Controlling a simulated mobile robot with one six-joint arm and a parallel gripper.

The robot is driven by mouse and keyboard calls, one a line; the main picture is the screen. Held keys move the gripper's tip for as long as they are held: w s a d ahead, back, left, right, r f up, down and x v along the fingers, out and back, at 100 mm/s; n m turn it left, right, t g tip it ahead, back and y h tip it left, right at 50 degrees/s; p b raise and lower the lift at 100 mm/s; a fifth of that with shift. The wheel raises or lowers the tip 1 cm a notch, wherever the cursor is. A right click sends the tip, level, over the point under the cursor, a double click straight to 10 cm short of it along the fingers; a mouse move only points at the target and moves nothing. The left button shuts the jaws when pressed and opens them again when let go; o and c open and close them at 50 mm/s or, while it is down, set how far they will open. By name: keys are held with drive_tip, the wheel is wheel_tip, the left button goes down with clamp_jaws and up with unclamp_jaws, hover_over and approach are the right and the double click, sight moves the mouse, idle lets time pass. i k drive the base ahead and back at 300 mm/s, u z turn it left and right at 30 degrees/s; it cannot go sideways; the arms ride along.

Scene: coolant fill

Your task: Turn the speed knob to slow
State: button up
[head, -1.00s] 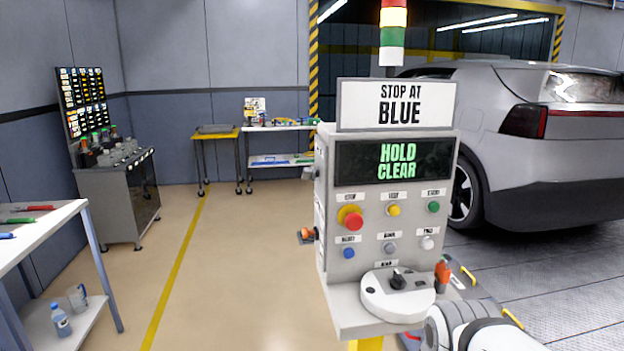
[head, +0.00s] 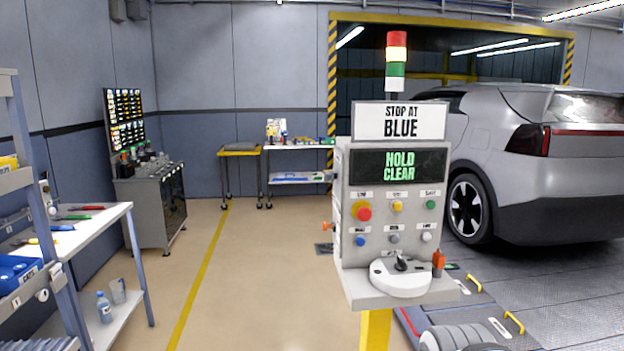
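The grey control console (head: 350,215) stands right of centre on a yellow post. A round white dial unit with a black knob (head: 402,263) sits on its front ledge; the knob's marks are too small to read, so its setting cannot be told. The screen (head: 398,166) reads "HOLD CLEAR" in green. Below it are a red stop button on yellow (head: 364,213) and several coloured buttons with blurred labels. My gripper is not in view; only white and grey parts of my arm show at the bottom edge, below the console.
A sign (head: 400,121) above the screen reads "STOP AT BLUE". An orange-red item (head: 438,261) stands at the ledge's right end. A grey car (head: 590,190) is behind on the right. Shelves and a workbench (head: 110,217) line the left. The floor between is clear.

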sight(330, 176)
drive_tip(key=u, duration=0.2)
drive_tip(key=i, duration=1)
